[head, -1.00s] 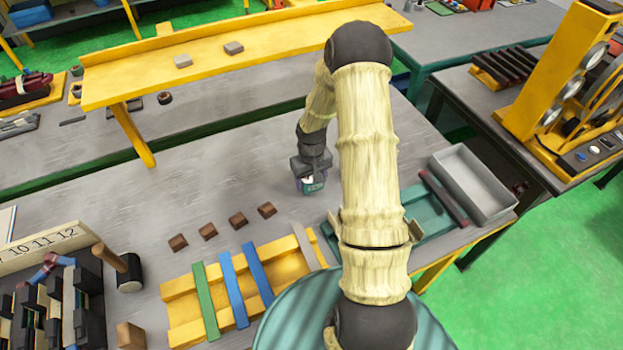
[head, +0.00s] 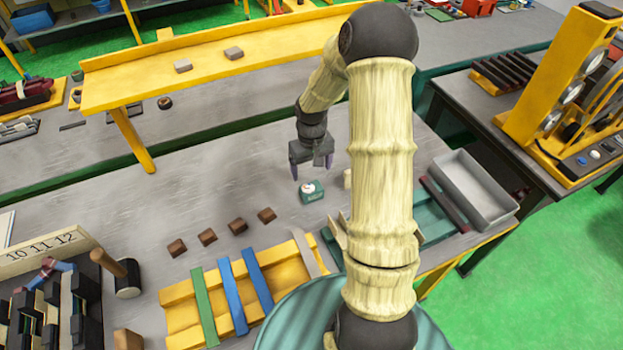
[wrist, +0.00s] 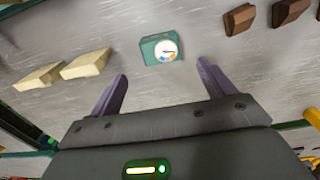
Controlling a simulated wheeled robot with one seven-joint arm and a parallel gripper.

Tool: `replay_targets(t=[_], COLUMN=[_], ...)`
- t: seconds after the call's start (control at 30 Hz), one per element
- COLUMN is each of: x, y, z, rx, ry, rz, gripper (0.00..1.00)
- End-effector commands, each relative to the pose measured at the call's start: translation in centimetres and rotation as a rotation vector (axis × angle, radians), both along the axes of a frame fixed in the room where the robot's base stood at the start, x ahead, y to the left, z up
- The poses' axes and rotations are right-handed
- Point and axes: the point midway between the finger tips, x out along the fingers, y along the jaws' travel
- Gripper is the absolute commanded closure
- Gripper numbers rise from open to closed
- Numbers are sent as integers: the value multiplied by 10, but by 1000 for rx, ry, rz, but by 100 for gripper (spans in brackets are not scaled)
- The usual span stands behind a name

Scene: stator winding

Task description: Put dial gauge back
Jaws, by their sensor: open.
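The dial gauge is a small teal block with a white round face (head: 311,192). It stands on the grey bench top, and it also shows in the wrist view (wrist: 161,50) at upper middle. My gripper (head: 311,163) is above the gauge, apart from it and a little behind it in the head view. In the wrist view its two purple fingers (wrist: 160,88) are spread wide with nothing between them, and the gauge lies beyond their tips.
Several brown blocks (head: 237,227) stand in a row left of the gauge. Pale blocks (wrist: 87,64) lie on its other side. A yellow tray with coloured strips (head: 173,297) is in front. A grey bin (head: 474,187) stands at right. A yellow shelf (head: 210,57) spans the back.

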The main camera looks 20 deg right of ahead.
Motion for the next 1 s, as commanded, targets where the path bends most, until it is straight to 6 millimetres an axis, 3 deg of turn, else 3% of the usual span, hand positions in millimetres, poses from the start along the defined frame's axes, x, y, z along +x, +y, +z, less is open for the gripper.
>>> replay_targets(t=[0.1, 0.3, 1.0], x=[1, 1, -2], y=[0, 0, 3], z=[23, 48, 54], rx=[-1, 0, -2], ry=[-5, -2, -3], rz=[-1, -1, 3], gripper=[18, 18, 18])
